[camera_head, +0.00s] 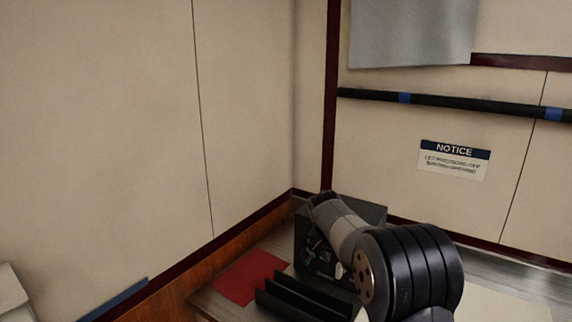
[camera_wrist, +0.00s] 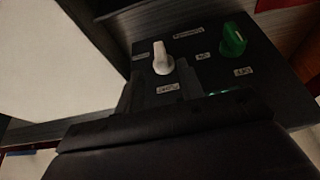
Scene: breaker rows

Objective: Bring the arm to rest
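My arm reaches over a dark box (camera_head: 318,250) on the table in the head view. My gripper is hidden there behind my own arm links. In the wrist view, the dark panel (camera_wrist: 215,62) of the box carries a white knob (camera_wrist: 162,58) and a green knob (camera_wrist: 232,40), with small white labels beside them. My gripper (camera_wrist: 158,92) shows as dark shapes close to the white knob. The dark-on-dark view does not show whether its fingers are apart or touching the knob.
A red mat (camera_head: 252,276) and a black slotted rack (camera_head: 300,301) lie left of and in front of the box. Walls stand close behind. A dark rail (camera_head: 455,103) and a notice sign (camera_head: 453,160) are on the right wall.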

